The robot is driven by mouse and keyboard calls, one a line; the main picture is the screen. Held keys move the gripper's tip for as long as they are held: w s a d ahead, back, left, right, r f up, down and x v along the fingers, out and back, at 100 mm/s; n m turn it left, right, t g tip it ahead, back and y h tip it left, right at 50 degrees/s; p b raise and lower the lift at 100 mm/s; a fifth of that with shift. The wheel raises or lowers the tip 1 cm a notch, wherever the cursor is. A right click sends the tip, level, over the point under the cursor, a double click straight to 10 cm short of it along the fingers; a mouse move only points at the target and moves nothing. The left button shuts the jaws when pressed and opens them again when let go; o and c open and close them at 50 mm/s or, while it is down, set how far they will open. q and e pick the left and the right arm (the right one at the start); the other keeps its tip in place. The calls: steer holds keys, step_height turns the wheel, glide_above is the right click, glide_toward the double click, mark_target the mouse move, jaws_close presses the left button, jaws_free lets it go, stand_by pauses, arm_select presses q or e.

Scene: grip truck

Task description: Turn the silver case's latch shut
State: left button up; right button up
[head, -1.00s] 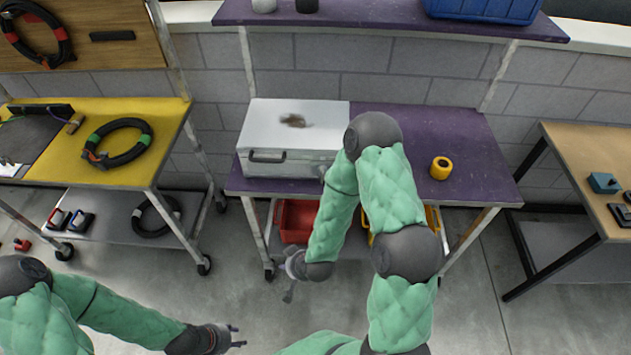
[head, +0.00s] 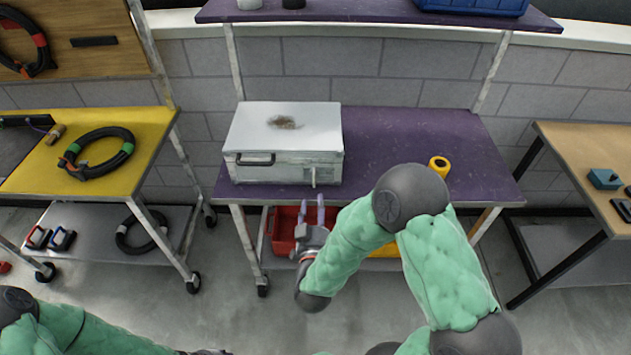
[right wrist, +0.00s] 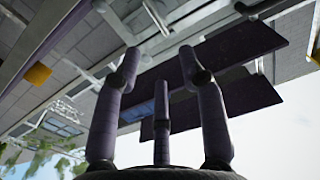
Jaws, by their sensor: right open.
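The silver case (head: 285,135) stands closed on the purple table, with a brown smudge on its lid. Its dark handle (head: 255,159) is on the front left. The latch (head: 313,176) is a small pale lever pointing down on the front right. My right gripper (head: 311,208) is just in front of the table edge, below the latch and apart from it. Its fingers point towards the case, spread and empty. In the right wrist view the open fingers (right wrist: 161,72) show, but I cannot make out the latch. My left gripper (head: 206,352) is mostly cut off at the bottom edge.
A yellow roll (head: 439,166) sits on the purple table (head: 400,135), right of the case. A red bin (head: 283,228) is underneath. The purple shelf (head: 370,14) runs above. A yellow cart (head: 140,150) stands left, a wooden table (head: 570,150) right.

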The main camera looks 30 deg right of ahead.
mark_target(323, 176)
steer(key=b+x, duration=0.2)
steer(key=x, duration=0.8)
steer(key=shift+w+d, duration=0.15)
steer(key=shift+w, duration=0.1)
jaws_close()
